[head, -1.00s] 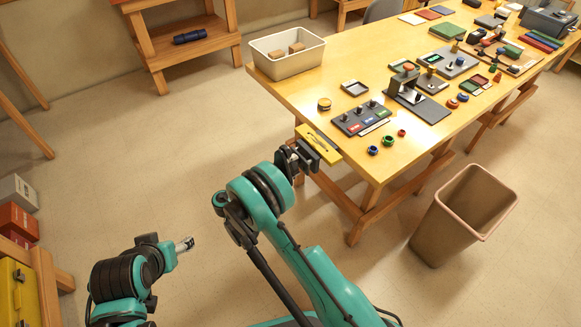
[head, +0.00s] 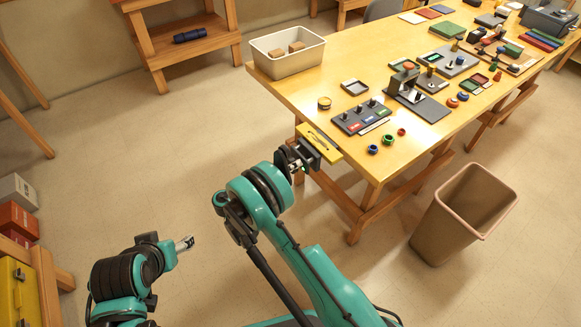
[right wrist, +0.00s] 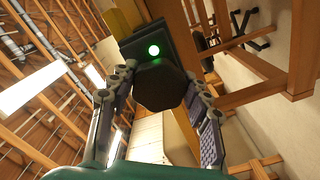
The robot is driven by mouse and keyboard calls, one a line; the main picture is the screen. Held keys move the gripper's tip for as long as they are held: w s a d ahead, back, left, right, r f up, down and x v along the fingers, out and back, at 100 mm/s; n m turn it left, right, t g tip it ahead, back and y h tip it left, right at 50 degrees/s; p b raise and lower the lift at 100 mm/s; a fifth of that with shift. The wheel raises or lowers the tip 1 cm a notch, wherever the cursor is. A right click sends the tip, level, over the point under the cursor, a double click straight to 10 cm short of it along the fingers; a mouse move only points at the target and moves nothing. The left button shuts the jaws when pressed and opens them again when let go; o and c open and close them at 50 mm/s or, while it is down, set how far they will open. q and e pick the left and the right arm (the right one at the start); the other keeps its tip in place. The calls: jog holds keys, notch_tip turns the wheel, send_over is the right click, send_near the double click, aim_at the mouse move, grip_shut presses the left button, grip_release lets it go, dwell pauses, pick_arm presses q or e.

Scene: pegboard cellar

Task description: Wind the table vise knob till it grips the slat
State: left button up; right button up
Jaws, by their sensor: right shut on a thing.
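The table vise (head: 322,150) is a dark block at the near edge of the long table, with a yellow piece (head: 329,148) on top, apparently the slat's place. I cannot clearly make out the slat or its gap to the jaws. My right gripper (head: 297,158) is at the vise's outer side. In the right wrist view the dark faceted knob (right wrist: 160,88) sits between its two fingers, which are shut on it. A green lamp (right wrist: 154,50) glows on the vise body above the knob. My left gripper (head: 186,243) hangs empty over the floor, its finger gap unclear.
A dark panel with several small knobs (head: 361,117) and small coloured rings (head: 388,139) stand near the vise on the table. A white bin (head: 287,66) stands at the table's far-left corner. A tan waste bin (head: 463,213) stands on the floor at right.

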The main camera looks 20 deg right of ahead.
jog(key=shift+m, duration=0.6)
jog(key=o, duration=1.2)
jog(key=v, duration=1.2)
